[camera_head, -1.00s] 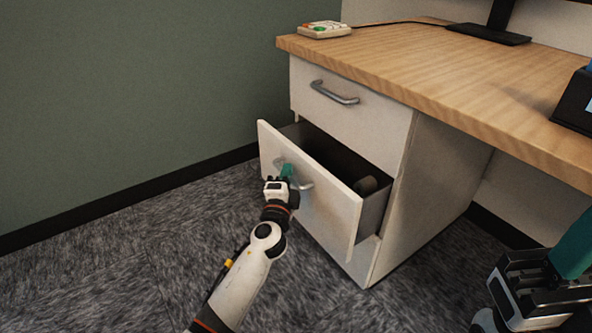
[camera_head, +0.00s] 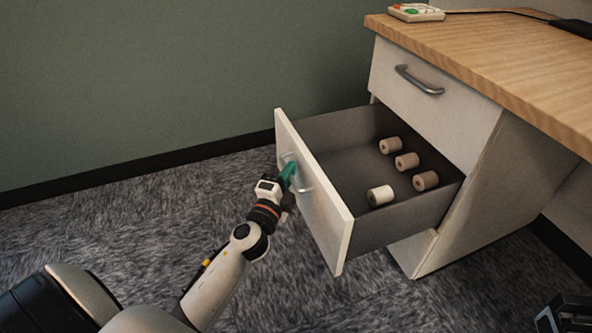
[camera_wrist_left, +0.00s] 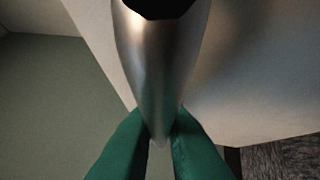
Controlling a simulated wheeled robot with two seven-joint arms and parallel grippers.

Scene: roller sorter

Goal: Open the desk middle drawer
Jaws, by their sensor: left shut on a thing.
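The desk's middle drawer (camera_head: 318,205) is pulled well out in the head view, with its inside showing. Its metal handle (camera_head: 304,184) is on the front panel, partly hidden by my left gripper. My left gripper (camera_head: 290,172), with green fingers, is shut on that handle. In the left wrist view the handle (camera_wrist_left: 160,75) runs between the two green fingers (camera_wrist_left: 159,150). My right gripper (camera_head: 565,315) shows only in part at the bottom right corner, and its fingers are out of the picture.
Several small rollers (camera_head: 381,195) lie in the drawer. The shut top drawer (camera_head: 430,98) is above it, under the wooden desktop (camera_head: 480,45). A keypad (camera_head: 416,12) sits on the desktop. The green wall (camera_head: 150,80) is behind; the carpet (camera_head: 120,220) in front is clear.

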